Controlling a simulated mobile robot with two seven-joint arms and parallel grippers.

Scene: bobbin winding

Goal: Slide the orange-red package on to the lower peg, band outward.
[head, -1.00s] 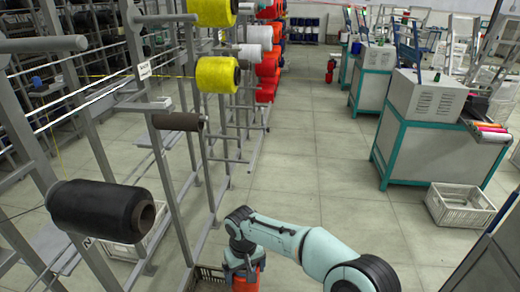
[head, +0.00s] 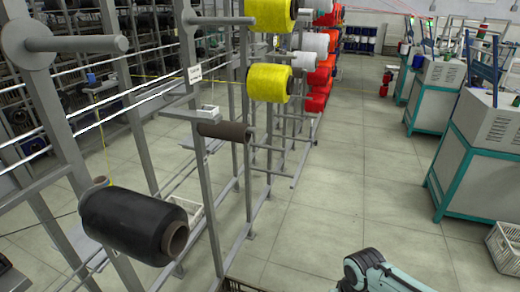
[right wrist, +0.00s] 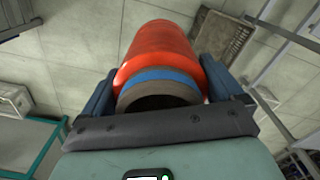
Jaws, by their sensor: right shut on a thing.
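The orange-red package (right wrist: 160,45) shows in the right wrist view, a rounded cylinder with a blue band (right wrist: 162,78) near its hollow, camera-facing end. My right gripper (right wrist: 160,66) is shut on it, one finger on each side. The head view shows only part of my right arm (head: 385,275) at the bottom; the gripper and package are outside it. On the rack at left, a bare grey upper peg (head: 75,44) sticks out above a black package (head: 135,225). A brown tube (head: 222,130) sits on a peg farther back. My left gripper is not in view.
Yellow packages (head: 270,82) hang on the rack behind, with white and red ones beyond. Rack posts (head: 205,170) stand close together at left. The tiled aisle (head: 340,190) is clear. Teal-framed machines (head: 470,150) line the right side. A dark crate (right wrist: 222,45) lies on the floor.

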